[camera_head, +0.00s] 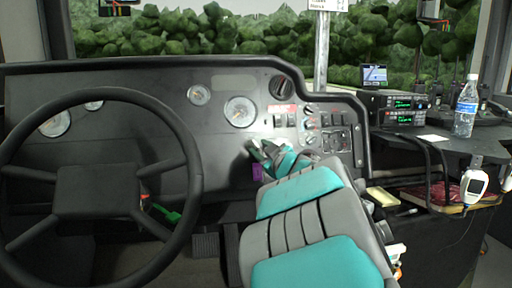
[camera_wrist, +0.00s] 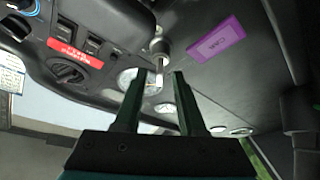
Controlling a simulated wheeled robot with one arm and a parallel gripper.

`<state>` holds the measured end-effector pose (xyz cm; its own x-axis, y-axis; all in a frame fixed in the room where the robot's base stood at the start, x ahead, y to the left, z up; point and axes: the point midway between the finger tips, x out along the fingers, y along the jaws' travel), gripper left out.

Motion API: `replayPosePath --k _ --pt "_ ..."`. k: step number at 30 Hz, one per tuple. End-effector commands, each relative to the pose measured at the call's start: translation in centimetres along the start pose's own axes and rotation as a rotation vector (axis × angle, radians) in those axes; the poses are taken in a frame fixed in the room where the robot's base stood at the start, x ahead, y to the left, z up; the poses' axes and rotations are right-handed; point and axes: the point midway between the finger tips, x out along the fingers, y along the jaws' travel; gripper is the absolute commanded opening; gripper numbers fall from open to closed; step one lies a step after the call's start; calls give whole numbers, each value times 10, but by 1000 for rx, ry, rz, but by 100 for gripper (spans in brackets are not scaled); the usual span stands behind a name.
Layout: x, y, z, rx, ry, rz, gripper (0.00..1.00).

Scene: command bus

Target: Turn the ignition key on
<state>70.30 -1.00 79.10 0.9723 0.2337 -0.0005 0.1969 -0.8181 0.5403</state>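In the wrist view, the ignition key (camera_wrist: 158,72) shows as a thin metal piece at a round silver ignition switch (camera_wrist: 160,46) on the dark dashboard. My gripper (camera_wrist: 158,78) is open, one dark finger on each side of the key, with a visible gap to both. Nothing is held. How deep the key lies between the fingertips is hard to tell. A purple tag (camera_wrist: 216,40) is beside the switch. In the head view, my gripper (camera_head: 258,150) is at the dashboard right of the steering wheel and hides the key; the purple tag (camera_head: 256,172) shows just below it.
The steering wheel (camera_head: 100,195) fills the left. Switches and knobs (camera_head: 312,123) sit above and right of my gripper. A radio (camera_head: 398,108), a water bottle (camera_head: 466,106) and a handset (camera_head: 474,186) are on the right. A black rail (camera_head: 430,165) stands near my arm.

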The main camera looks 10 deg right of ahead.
Motion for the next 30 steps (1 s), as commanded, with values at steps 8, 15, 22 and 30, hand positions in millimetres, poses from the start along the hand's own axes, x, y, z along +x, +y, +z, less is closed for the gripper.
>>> replayPosePath --k 8,15,22,30 --pt "35 -1 1 1 1 -1 40" --pt "40 0 1 1 -1 1 40" --pt "39 0 1 1 -1 1 24" --pt "39 0 1 1 -1 0 0"
